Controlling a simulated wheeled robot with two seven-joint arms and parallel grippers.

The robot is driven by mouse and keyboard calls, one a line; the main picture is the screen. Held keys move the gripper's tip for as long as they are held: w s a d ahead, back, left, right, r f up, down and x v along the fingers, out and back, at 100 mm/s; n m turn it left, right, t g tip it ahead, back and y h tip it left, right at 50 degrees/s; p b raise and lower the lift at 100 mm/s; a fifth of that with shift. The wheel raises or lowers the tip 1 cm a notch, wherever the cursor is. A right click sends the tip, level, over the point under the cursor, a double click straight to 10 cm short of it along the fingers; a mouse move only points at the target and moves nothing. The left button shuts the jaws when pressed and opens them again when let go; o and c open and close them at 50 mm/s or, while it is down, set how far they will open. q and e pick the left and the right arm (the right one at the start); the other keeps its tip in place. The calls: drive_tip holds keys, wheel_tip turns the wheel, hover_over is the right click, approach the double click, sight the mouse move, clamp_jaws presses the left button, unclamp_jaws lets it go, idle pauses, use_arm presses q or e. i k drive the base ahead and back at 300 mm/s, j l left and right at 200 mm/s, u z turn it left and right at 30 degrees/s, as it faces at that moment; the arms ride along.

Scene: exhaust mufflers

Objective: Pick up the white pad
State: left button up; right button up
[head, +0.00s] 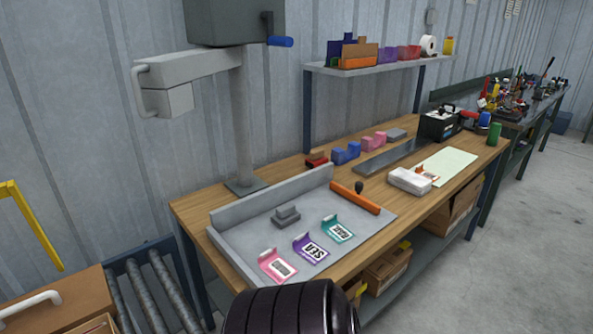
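A white block-like pad (410,180) lies on the wooden workbench (365,213), near its front edge and right of the middle. It lies beside a pale green sheet (447,167), with a small orange-and-white item (427,173) close by. Neither of my grippers shows in the head view, so nothing is seen touching the pad.
A grey tray (237,241) with pink, purple and teal labelled pieces fills the bench's left part. An orange-handled tool (355,198) lies at its right edge. A grey post (243,130) rises behind. A black ribbed rounded shape (285,312) blocks the bottom middle.

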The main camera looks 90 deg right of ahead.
sight(414, 183)
drive_tip(key=z, duration=3.55)
drive_tip(key=u, duration=0.5)
drive_tip(key=i+l+u, duration=0.4)
drive_tip(key=l, duration=0.2)
drive_tip(key=l+u, duration=0.2)
drive_tip(key=l, duration=0.15)
drive_tip(key=i+l+u, duration=0.2)
drive_tip(key=l, duration=0.15)
